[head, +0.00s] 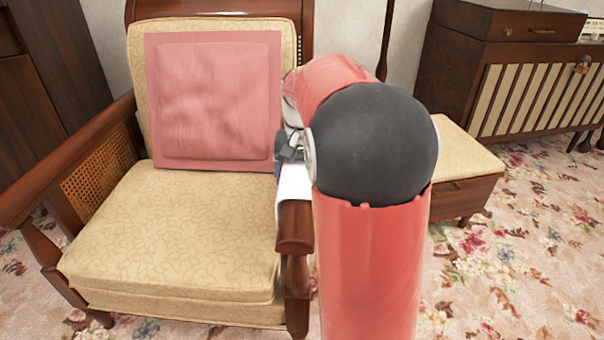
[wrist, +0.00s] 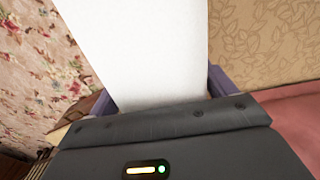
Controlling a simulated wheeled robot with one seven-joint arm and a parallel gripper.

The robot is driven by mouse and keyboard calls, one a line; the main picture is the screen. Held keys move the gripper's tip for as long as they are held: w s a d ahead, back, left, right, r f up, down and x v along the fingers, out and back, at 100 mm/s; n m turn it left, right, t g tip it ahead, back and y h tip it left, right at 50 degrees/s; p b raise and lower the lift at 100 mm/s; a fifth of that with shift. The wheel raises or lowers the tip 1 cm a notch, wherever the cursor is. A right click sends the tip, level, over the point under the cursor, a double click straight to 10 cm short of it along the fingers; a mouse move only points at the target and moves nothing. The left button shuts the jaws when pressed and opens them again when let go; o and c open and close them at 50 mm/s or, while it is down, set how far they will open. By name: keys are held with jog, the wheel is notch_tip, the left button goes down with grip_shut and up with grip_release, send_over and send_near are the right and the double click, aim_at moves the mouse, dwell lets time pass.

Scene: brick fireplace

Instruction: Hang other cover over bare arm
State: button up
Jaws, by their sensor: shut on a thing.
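A white cover (head: 294,187) is at the armchair's right wooden arm (head: 295,228), just behind its front end. In the wrist view the white cover (wrist: 145,45) extends outward from between my purple fingers. My gripper (wrist: 162,92) is shut on it. In the head view my own arm hides most of the gripper and part of the cover. I cannot tell whether the cover rests on the wood or is held just above it. The chair's left wooden arm (head: 70,155), with a cane side panel, shows no cover.
The armchair has a patterned beige seat (head: 170,235) and a pink cushion (head: 215,100) against its back. A low beige-topped wooden stool (head: 465,165) and a slatted cabinet (head: 530,95) stand to the right. Floral carpet (head: 520,260) is clear at the front right.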

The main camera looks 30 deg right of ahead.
jog(key=o, duration=0.9)
notch_tip(320, 180, up, 8)
jog(key=shift+f+p, duration=0.1)
jog(key=shift+p, duration=0.95)
jog(key=s+a+r+n+t+p, duration=0.1)
jog(key=s+a+n+t+p, duration=0.1)
jog(key=s+a, duration=0.2)
jog(key=s+a+r+n+t+p, duration=0.1)
jog(key=s+a+r+n+p, duration=0.1)
jog(key=s+a, duration=0.3)
jog(key=s+a+r+n+t+p, duration=0.1)
jog(key=s+a+p, duration=0.3)
jog(key=s, duration=0.7)
jog(key=shift+s+a+r+n+t, duration=0.1)
jog(key=shift+a+r+n+t, duration=0.25)
jog(key=shift+n+t, duration=0.4)
